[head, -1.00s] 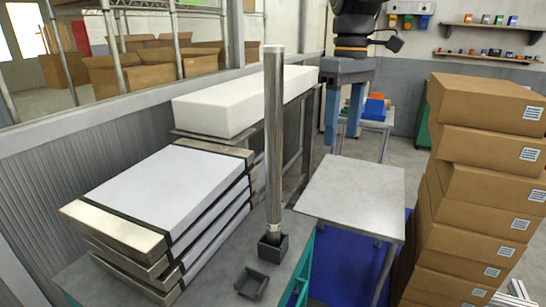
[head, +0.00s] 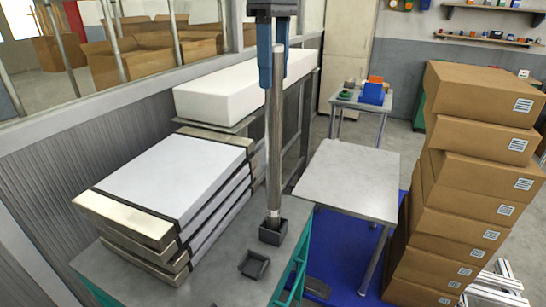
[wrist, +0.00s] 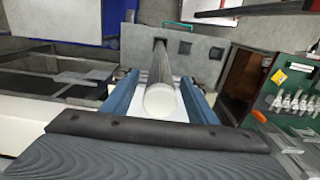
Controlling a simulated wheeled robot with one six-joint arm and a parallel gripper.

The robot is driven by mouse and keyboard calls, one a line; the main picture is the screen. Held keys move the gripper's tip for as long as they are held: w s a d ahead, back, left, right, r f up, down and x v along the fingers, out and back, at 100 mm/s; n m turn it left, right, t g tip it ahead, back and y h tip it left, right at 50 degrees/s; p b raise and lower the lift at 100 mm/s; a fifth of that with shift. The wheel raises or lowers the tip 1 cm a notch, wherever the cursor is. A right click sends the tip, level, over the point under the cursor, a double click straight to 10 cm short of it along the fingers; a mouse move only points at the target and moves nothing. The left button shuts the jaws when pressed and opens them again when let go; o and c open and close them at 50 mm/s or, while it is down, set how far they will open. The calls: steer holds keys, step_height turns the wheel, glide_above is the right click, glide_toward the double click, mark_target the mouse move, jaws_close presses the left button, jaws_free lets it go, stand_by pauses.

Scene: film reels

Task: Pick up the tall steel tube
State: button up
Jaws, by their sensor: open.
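The tall steel tube (head: 274,150) stands upright with its foot in a small dark square holder (head: 280,236) on a grey bench. My gripper (head: 273,82) points down at the tube's upper end, with its blue fingers open. In the wrist view the tube's round pale top (wrist: 160,100) lies between the two fingers (wrist: 158,76), with a visible gap on each side. I cannot see contact between finger and tube. The tube's lower part looks thin and far off in the wrist view.
A second, empty dark holder (head: 254,264) sits on the bench (head: 215,270). Stacked white-topped slabs (head: 165,178) lie left of the tube, and a long white block (head: 225,95) is behind. A bare grey table (head: 350,180) and a tall carton stack (head: 470,180) stand to the right.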

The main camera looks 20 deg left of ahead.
mark_target(274, 96)
steer(key=shift+f+p, duration=0.35)
steer(key=shift+f, duration=0.95)
jaws_close()
